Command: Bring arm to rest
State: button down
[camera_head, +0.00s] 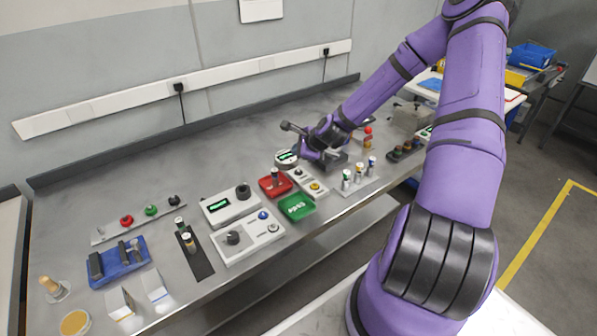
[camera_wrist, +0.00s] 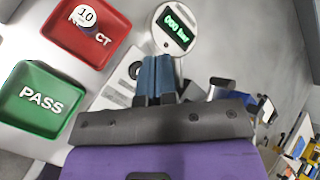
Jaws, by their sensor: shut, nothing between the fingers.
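My purple arm (camera_head: 468,95) reaches out over the grey workbench, bent down at the far end. My gripper (camera_wrist: 156,68) shows in the wrist view with its blue fingers together and nothing between them. In the head view the wrist end hangs low over the bench, behind the red tray (camera_head: 268,188), and the fingertips cannot be made out. A round white gauge with a green display (camera_wrist: 175,30) lies just beyond the fingers; it also shows in the head view (camera_head: 286,158).
The red tray (camera_wrist: 60,40) holds a cylinder marked 10 (camera_wrist: 84,16). The green PASS tray (camera_wrist: 38,100) looks empty. A rack with several small cylinders (camera_head: 357,184) and a white display box (camera_head: 228,207) stand nearby. The bench's back left is clear.

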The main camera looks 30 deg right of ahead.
dwell(0.5)
jog(key=shift+s+a+r+n, duration=0.1)
jog(key=shift+a+r+n, duration=0.2)
jog(key=shift+r+n, duration=0.1)
jog(key=s+a+r+n+g+h, duration=0.1)
jog(key=s+a+r+n, duration=0.3)
jog(key=r, duration=0.4)
jog(key=s+a+r+n+g+h, duration=0.1)
jog(key=s+a+r+n+g, duration=0.15)
jog(key=s+r+n, duration=0.4)
jog(key=s+a+r+n+g+h, duration=0.1)
jog(key=s+a+r+n, duration=0.3)
jog(key=r, duration=0.6)
jog(key=s+a+r+n, duration=0.2)
jog(key=s+r+n, duration=0.2)
jog(key=s, duration=0.5)
jog(key=s+a+r+n, duration=0.1)
jog(key=s+r+n, duration=0.4)
jog(key=s+r, duration=0.3)
jog(key=shift+s+a+t+y, duration=0.35)
jog(key=shift+s+a+y, duration=0.05)
jog(key=shift+s, duration=0.75)
